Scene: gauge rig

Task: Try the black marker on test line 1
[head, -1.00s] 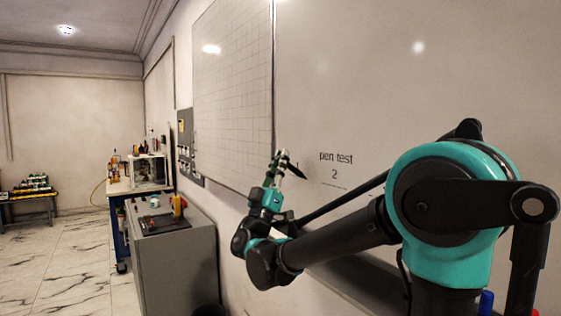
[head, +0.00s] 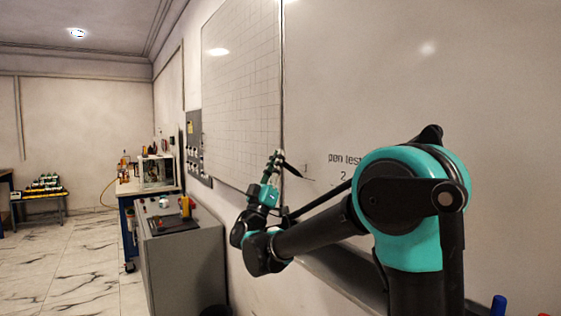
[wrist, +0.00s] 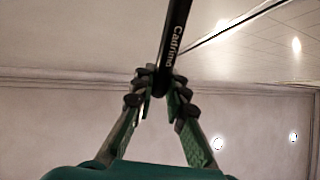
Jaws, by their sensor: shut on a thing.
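My gripper (head: 277,165) is raised close to the whiteboard (head: 420,60), near its left edge. It is shut on a black marker (head: 293,170), whose dark end slants down to the right towards the board. In the wrist view the fingers (wrist: 158,88) clamp the marker (wrist: 174,35), which shows the lettering "Catrima". I cannot tell whether the tip touches the board. The "pen test" label (head: 344,159) is written on the board with a "2" under it, partly hidden by my arm. A short dark line (head: 309,180) shows just right of the marker's end.
A board with a grid (head: 240,100) adjoins on the left. A grey cabinet (head: 185,260) stands below it, with a tool on top. A blue marker (head: 498,306) stands at the lower right. The tiled floor (head: 70,265) at left is clear.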

